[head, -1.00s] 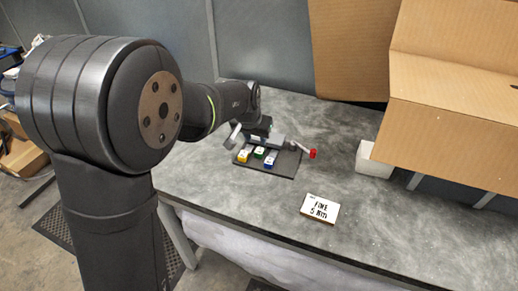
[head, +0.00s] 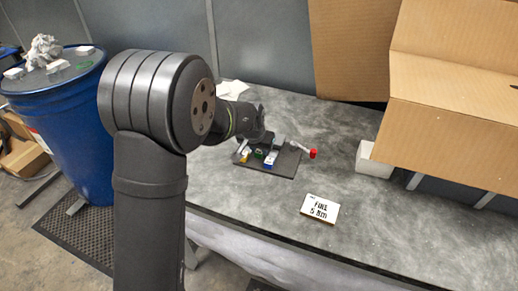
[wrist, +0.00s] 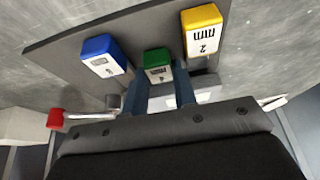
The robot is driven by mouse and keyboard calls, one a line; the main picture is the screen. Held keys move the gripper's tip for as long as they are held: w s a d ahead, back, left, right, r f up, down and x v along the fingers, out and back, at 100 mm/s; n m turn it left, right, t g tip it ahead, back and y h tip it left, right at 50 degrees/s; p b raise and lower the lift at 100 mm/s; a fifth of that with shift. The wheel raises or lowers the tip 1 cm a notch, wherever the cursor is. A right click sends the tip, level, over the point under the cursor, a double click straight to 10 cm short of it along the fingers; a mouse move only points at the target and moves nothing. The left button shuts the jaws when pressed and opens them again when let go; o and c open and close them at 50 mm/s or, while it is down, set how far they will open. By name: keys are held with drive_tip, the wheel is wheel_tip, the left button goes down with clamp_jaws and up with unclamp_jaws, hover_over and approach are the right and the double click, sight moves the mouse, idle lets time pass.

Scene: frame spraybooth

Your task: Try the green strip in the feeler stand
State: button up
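The feeler stand (head: 285,172) is a dark plate on the bench, carrying a yellow, a green and a blue strip with block-shaped handles. The green strip (wrist: 158,64) is between the yellow one (wrist: 202,30) and the blue one (wrist: 104,56) in the wrist view. In the head view the green strip (head: 259,154) is partly hidden. My gripper (wrist: 160,82) is over the stand, its two fingers apart, one on either side of the green handle. I cannot tell whether they touch it.
A lever with a red knob (head: 313,154) sticks out at the stand's right. A white card (head: 320,209) marked 5 mm lies in front, a white box (head: 374,160) to the right. Cardboard (head: 450,120) overhangs the bench's right. A blue drum (head: 75,120) stands left.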

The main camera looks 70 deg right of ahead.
clamp_jaws()
drive_tip(key=shift+s+a, duration=0.1)
drive_tip(key=shift+a, duration=1.8)
drive_tip(key=shift+o, duration=2.2)
unclamp_jaws()
drive_tip(key=v, duration=1.7)
drive_tip(key=shift+r, duration=0.25)
drive_tip(key=shift+f, duration=0.1)
